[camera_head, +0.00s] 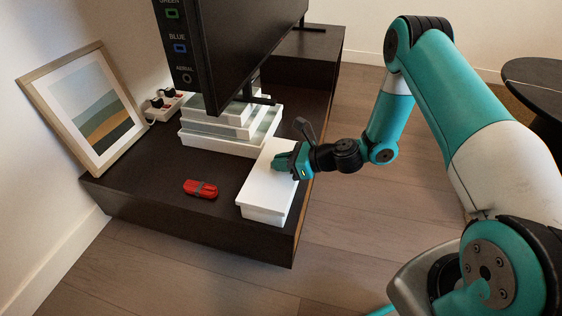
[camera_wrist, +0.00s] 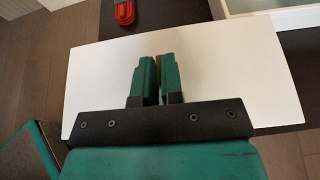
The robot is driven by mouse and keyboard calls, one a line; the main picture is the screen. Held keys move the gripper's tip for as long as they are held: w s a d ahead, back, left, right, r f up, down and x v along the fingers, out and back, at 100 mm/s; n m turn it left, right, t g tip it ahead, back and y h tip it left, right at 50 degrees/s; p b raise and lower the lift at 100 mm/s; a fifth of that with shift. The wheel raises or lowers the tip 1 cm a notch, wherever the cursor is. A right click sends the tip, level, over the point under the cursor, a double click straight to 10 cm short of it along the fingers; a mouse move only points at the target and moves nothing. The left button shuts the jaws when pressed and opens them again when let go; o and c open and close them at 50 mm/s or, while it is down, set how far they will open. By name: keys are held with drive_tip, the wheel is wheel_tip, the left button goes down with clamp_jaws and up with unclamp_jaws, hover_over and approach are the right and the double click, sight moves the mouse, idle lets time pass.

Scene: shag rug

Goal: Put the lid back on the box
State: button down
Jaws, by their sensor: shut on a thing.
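The white lid (camera_head: 262,186) is over the white box (camera_head: 263,215) at the front right of the dark low cabinet. The lid lines up closely with the box; I cannot tell whether it is fully seated or slightly above the rim. My gripper (camera_head: 284,162) is over the far half of the lid, with its jaws shut. In the wrist view, the lid (camera_wrist: 100,85) fills the middle under my gripper (camera_wrist: 159,60). A small brownish piece, seemingly the lid's handle, shows between the fingers, which mostly hide it.
A red bundled cord (camera_head: 201,189) lies left of the box. Stacked white boxes (camera_head: 222,142) stand behind, under a television (camera_head: 235,45). A framed picture (camera_head: 88,105) leans on the wall, near a power strip (camera_head: 165,105). The cabinet's front left is clear.

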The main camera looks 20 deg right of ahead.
drive_tip(key=shift+f+b, duration=0.5)
drive_tip(key=shift+f, duration=0.5)
drive_tip(key=c, duration=1.2)
unclamp_jaws()
drive_tip(key=shift+o, duration=0.2)
drive_tip(key=p+v, duration=0.7)
drive_tip(key=v, duration=1)
drive_tip(key=shift+d+r, duration=0.15)
drive_tip(key=shift+r, duration=0.1)
